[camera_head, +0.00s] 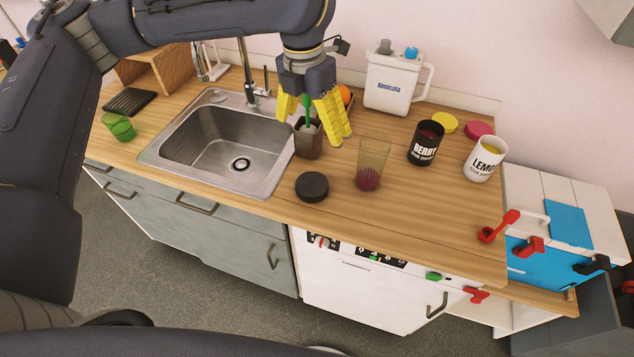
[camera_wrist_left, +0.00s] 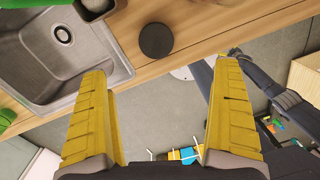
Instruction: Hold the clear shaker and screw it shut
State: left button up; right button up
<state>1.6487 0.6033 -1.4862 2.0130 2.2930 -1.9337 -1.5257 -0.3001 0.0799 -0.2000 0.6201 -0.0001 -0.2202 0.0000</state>
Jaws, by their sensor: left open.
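The clear shaker (camera_head: 373,158) stands upright and uncapped on the wooden counter in the head view, with dark red contents at its bottom. A round black lid (camera_head: 312,186) lies flat on the counter to the left of the shaker, near the front edge. The lid also shows in the wrist view (camera_wrist_left: 156,40), beyond the fingertips. My left gripper (camera_head: 313,128) has yellow fingers spread wide and empty, pointing down over the counter, left of the shaker and behind the lid. Its open fingers frame the wrist view (camera_wrist_left: 164,75). My right gripper does not show clearly.
A brown pot (camera_head: 308,146) with a green stem stands close below my left gripper. The sink (camera_head: 172,150) is left. The BERRY jar (camera_head: 425,143), LEMON jar (camera_head: 484,160) and white jug (camera_head: 392,84) stand right and behind.

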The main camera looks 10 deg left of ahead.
pick_arm(q)
jog(key=shift+s+a+f+m+y, duration=0.4)
jog(key=shift+s+a+f+m, duration=0.15)
jog(key=shift+s+f, duration=0.25)
jog(key=shift+w+f, duration=0.1)
jog(key=shift+f, duration=0.05)
send_near(310, 185)
jog(key=f, duration=0.5)
jog(key=shift+a+f, duration=0.1)
jog(key=shift+a, duration=0.1)
jog(key=shift+w+d+f, duration=0.1)
jog(key=shift+f, duration=1.2)
jog(key=shift+d+f, duration=0.1)
jog(key=shift+f, duration=1.2)
jog(key=c, duration=1.1)
